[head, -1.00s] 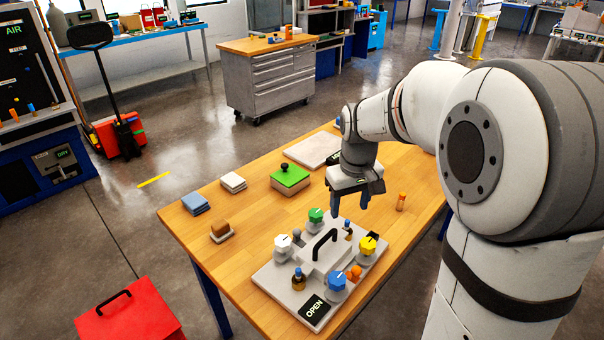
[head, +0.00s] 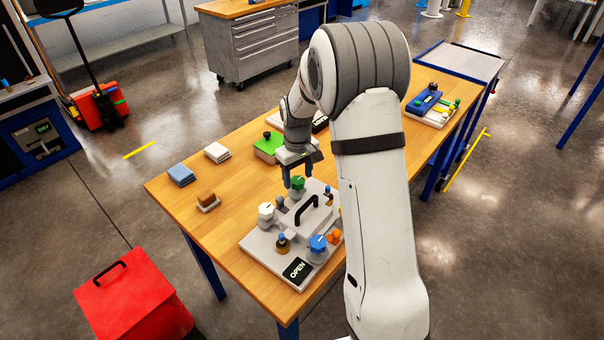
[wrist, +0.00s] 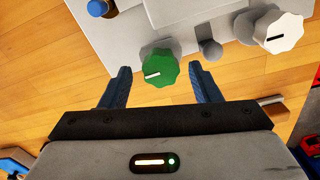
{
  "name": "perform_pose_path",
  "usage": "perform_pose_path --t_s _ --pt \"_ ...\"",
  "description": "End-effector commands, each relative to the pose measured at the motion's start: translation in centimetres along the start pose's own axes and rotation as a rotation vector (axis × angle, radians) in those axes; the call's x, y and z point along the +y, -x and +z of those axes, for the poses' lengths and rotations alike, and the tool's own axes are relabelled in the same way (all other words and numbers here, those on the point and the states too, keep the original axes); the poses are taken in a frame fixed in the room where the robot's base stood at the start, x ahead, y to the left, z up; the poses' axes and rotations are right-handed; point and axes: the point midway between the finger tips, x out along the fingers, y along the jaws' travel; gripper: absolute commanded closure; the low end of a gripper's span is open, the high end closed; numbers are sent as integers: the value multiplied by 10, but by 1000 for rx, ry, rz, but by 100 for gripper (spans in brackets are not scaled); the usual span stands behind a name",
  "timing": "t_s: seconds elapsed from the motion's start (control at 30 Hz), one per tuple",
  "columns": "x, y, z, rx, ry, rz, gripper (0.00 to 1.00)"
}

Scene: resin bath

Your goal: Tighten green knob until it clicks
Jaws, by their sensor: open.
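The green knob (head: 298,183) stands on the grey plate (head: 262,244) at its far edge. In the wrist view the green knob (wrist: 159,68) shows a white pointer line and lies between and just ahead of the fingertips. My gripper (wrist: 158,72) is open, one blue finger on each side of the knob, with gaps to both. In the head view my gripper (head: 292,184) is right at the knob from above. Whether the fingers are down at the knob's height is hard to tell.
Around the green knob stand a white knob (head: 266,212), a blue knob (head: 318,244), a black handle (head: 307,208) and an OPEN sign (head: 297,270). My arm hides the plate's right side.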

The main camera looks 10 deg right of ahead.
Motion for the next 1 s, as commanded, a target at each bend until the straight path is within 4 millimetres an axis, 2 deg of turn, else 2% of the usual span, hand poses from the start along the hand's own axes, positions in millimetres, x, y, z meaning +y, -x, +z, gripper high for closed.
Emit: perform_pose_path --t_s 0.1,0.37,0.9,0.93,1.0 --pt "0 -6 1 -2 0 -1 43" --pt "0 -7 0 0 -1 0 44" --pt "1 -7 1 0 -2 0 88" --pt "14 -7 7 0 -8 0 87" --pt "8 -7 4 0 -5 1 88"
